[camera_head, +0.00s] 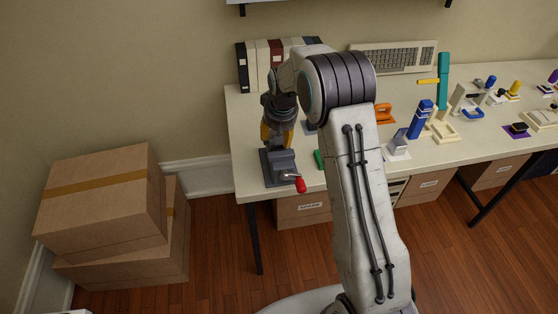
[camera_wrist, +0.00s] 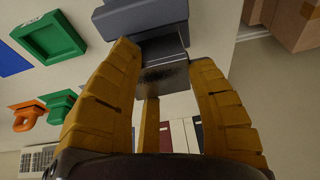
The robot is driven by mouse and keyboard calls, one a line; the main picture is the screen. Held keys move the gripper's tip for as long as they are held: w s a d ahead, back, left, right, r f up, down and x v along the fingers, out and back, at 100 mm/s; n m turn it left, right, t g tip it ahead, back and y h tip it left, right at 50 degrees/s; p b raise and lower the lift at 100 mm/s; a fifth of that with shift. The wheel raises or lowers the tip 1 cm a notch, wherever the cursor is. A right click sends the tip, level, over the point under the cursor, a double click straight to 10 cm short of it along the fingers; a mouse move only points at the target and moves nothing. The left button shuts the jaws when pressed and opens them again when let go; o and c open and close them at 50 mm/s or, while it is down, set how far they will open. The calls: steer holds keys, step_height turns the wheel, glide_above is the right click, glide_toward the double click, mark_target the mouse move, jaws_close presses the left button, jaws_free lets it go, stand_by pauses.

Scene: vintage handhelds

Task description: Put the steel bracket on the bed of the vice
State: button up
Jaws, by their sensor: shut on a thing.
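The vice (camera_head: 277,166) is a blue-grey block with a red-ended handle at the near left corner of the table. A blue-grey part of it shows at the top of the wrist view (camera_wrist: 145,17). My gripper (camera_head: 277,143) points down right above the vice. In the wrist view, its yellow fingers (camera_wrist: 164,58) are shut on a dark, shiny metal piece, the steel bracket (camera_wrist: 165,78). The bracket lies close to the vice part. I cannot tell whether they touch. In the head view my gripper and the vice hide the bracket.
Binders (camera_head: 265,62) and a keyboard (camera_head: 393,57) stand at the table's back. A green tray (camera_wrist: 48,38) lies beside the vice. An orange item (camera_head: 384,113), a blue handheld (camera_head: 421,119) and other small things fill the right side. Cardboard boxes (camera_head: 100,200) stand left on the floor.

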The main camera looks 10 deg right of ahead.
steer(key=shift+f+b, duration=0.45)
steer(key=shift+f, duration=0.15)
steer(key=o, duration=1.2)
steer(key=shift+f, duration=0.15)
steer(key=shift+s, duration=0.15)
steer(key=shift+f, duration=0.1)
steer(key=v, duration=1.2)
steer(key=shift+w+r, duration=0.25)
steer(key=shift+r, duration=0.1)
